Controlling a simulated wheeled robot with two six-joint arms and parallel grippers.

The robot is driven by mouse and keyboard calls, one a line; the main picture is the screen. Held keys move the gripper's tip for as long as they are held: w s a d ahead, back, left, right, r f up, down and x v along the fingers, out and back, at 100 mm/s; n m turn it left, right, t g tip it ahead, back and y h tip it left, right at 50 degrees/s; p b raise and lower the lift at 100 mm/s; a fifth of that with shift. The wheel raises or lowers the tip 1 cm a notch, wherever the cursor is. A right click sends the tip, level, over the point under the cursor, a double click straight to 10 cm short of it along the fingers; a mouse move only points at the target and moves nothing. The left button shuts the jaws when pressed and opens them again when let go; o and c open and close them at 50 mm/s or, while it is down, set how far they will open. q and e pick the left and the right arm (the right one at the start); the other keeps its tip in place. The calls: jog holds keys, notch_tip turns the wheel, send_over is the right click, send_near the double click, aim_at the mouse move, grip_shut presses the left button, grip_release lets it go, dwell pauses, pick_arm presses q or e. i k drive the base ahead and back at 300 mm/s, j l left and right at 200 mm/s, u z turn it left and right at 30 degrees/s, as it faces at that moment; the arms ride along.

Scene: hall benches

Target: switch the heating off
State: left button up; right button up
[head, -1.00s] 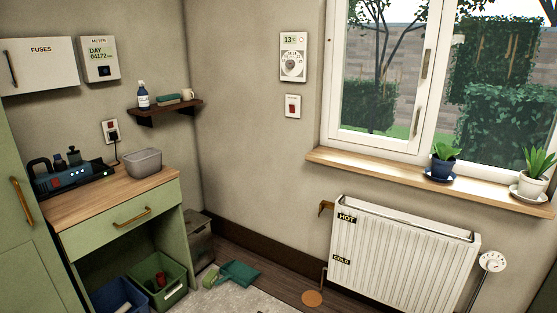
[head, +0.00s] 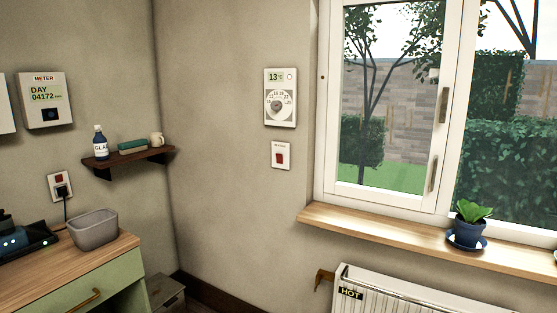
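The thermostat (head: 280,97) is a white wall unit left of the window, with a display reading 13 degrees and a round grey dial below. Under it is a small white plate with a red switch (head: 281,156); its lettering is too small to read surely. The white radiator (head: 395,297) stands under the window sill with a HOT label at its upper left; its lower part is cut off by the frame. Neither of my grippers is in view.
A wooden worktop (head: 110,259) with a grey bin (head: 93,228) stands at the lower left. A small shelf (head: 130,162) holds a bottle, a teal item and a cup. A wooden sill (head: 390,231) juts out under the window with a potted plant (head: 469,224).

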aim_at(280, 158)
jog(key=i+z, duration=0.15)
jog(key=i, duration=0.9)
jog(key=i+j+z, duration=0.2)
jog(key=i, duration=0.9)
